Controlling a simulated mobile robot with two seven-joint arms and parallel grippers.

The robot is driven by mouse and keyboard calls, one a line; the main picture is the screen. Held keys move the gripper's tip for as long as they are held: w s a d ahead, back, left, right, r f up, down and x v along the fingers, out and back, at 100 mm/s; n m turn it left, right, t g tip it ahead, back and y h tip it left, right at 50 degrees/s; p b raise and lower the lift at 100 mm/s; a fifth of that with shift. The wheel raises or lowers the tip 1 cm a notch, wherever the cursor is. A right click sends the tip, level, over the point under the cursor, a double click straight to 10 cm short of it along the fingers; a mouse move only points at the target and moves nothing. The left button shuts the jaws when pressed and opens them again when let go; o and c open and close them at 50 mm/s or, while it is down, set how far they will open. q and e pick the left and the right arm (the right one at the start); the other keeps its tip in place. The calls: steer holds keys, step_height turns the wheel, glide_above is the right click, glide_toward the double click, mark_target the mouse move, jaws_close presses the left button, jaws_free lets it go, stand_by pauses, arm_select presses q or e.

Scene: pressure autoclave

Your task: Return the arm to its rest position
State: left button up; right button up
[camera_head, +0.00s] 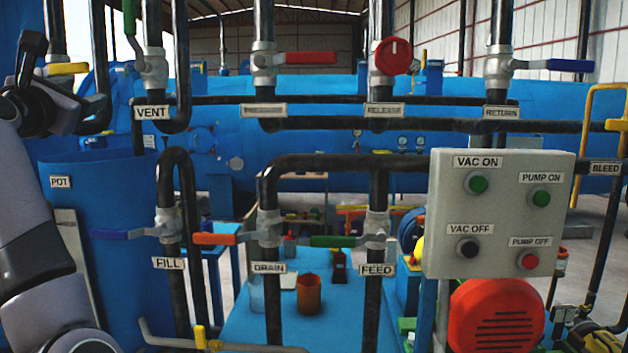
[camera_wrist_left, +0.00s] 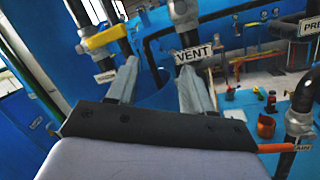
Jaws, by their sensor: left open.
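My left arm (camera_head: 32,230) comes up along the left edge of the head view, in front of the blue pot, with its dark wrist parts at the upper left. In the left wrist view my left gripper (camera_wrist_left: 160,78) is open, its two grey fingers apart with nothing held between them. The VENT label (camera_wrist_left: 194,54) shows just beyond the tip of the right-hand finger, and a yellow valve handle (camera_wrist_left: 106,38) lies beyond the left-hand one. I cannot tell how close the fingers are to the pipes. My right gripper is in neither view.
The blue pot (camera_head: 110,230) stands beside my arm. Black pipes with coloured valve handles cross the front, including the FILL valve's blue handle (camera_head: 110,234). A grey button box (camera_head: 500,245) is at right. A brown cup (camera_head: 308,294) stands on the blue table (camera_head: 250,325).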

arm_select(q)
step_height(320, 180, down, 13)
steer(key=w+m+g+y, duration=0.1)
steer(key=w+m+g, duration=0.15)
steer(key=m, duration=0.25)
steer(key=s+d+f+m+g+p, duration=0.1)
steer(key=s+d+f+m, duration=0.35)
steer(key=f, duration=0.95)
steer(key=s+d+f+m+g+p, duration=0.1)
steer(key=f+m, duration=0.7)
steer(key=f, duration=0.6)
steer(key=s+d+f+m+g+h+p, duration=0.1)
steer(key=s+d+f+m+h, duration=0.15)
steer(key=s+f+m, duration=0.4)
steer(key=s+d+f+m+g+h+p, duration=0.1)
steer(key=s+d+f+m+g, duration=0.2)
steer(key=s+f, duration=0.5)
steer(key=s+d+f+m+h, duration=0.1)
steer(key=s+d+f+m, duration=0.2)
steer(key=s, duration=0.4)
steer(key=s+d+f+m+h, duration=0.1)
steer(key=s+d+f+m, duration=0.3)
steer(key=s, duration=0.4)
steer(key=shift+s+d+f+g, duration=0.3)
steer(key=shift+d+f+g, duration=0.25)
steer(key=shift+f, duration=0.4)
